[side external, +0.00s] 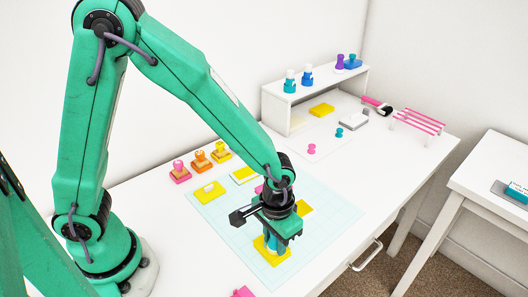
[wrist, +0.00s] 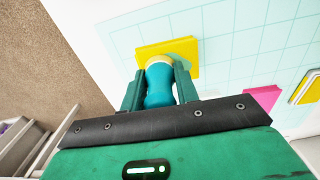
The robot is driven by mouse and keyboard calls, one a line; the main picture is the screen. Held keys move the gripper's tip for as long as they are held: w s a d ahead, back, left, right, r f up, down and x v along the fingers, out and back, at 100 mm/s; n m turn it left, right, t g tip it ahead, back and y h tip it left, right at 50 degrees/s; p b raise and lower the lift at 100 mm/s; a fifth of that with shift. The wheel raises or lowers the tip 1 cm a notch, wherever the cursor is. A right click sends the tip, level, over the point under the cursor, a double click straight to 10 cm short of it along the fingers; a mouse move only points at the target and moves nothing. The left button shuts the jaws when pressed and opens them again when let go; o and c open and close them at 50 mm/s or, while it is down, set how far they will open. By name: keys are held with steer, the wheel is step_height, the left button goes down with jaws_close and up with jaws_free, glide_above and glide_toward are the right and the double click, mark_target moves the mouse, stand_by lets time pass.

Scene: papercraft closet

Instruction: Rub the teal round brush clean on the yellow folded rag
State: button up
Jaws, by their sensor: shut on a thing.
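The teal round brush (wrist: 158,88) is held between the two fingers of my gripper (wrist: 158,76), which is shut on its handle. Its pale cream end points to the yellow folded rag (wrist: 188,48). The rag (side external: 284,258) lies flat on the light-blue gridded mat near its front edge in the side external view. My gripper (side external: 275,236) is pointed down just above the rag. The brush is mostly hidden by the fingers in that view. I cannot tell whether its end touches the rag.
Pink, orange and yellow stamps (side external: 200,161) stand behind the gridded mat (side external: 330,217). Yellow pads (side external: 209,193) and a pink piece (wrist: 264,97) lie on the mat. A white shelf (side external: 316,97) with bottles and a pink rack (side external: 418,122) stand farther back. The mat's right side is clear.

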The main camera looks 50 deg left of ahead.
steer(key=shift+f, duration=0.1)
steer(key=shift+a, duration=1.1)
steer(key=shift+d, duration=0.1)
steer(key=shift+d, duration=1)
steer(key=shift+r, duration=0.2)
steer(key=shift+r, duration=0.55)
